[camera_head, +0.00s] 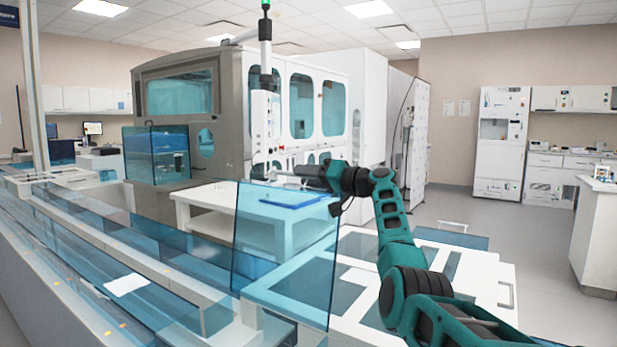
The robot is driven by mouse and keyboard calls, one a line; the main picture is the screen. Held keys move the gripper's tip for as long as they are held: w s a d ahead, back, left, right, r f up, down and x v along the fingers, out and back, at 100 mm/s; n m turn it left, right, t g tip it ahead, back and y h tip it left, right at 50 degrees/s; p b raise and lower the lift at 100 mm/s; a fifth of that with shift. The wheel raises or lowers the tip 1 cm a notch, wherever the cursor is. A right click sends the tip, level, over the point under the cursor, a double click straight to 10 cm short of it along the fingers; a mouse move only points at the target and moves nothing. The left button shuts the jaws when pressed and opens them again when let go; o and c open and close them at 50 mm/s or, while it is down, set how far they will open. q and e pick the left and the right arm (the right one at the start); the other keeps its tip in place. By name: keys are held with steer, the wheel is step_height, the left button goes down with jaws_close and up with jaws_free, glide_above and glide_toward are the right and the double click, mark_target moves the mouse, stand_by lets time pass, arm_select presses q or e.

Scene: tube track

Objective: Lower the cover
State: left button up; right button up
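A clear blue cover panel (284,262) stands raised, nearly upright, at the right end of the long tube track (120,262). My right arm comes in from the lower right. My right gripper (290,180) points left at the height of the panel's top edge, close to it in the picture. The fingers are small and partly hidden by the wrist, so I cannot tell whether they are open or shut, or whether they touch the panel. My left gripper is not in view.
A white bench (205,195) with a blue tray (290,201) stands behind the panel. A large grey and white analyser (226,110) fills the back. A white unit (480,274) stands beside my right arm. Open floor (510,235) lies to the right.

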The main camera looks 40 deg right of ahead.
mark_target(285, 187)
jaws_close()
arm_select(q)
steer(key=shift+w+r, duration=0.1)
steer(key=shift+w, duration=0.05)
arm_select(e)
steer(key=shift+a, duration=0.1)
stand_by(0.3)
steer(key=s+a+n+b, duration=0.1)
steer(key=a, duration=0.2)
steer(key=a+n+b, duration=0.1)
steer(key=a, duration=0.2)
steer(key=s+a+n+b, duration=0.1)
steer(key=a+b, duration=0.1)
steer(key=a, duration=0.1)
steer(key=shift+s+r, duration=0.3)
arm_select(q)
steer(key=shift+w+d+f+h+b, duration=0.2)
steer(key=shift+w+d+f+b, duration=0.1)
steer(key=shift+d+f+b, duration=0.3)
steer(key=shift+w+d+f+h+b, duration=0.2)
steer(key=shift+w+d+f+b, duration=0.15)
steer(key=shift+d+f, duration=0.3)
arm_select(e)
steer(key=s+a+f+n, duration=0.2)
steer(key=s+a+n, duration=0.1)
steer(key=a, duration=0.8)
steer(key=shift+s+a+n, duration=0.15)
steer(key=shift+a+n, duration=0.1)
steer(key=shift+n, duration=0.35)
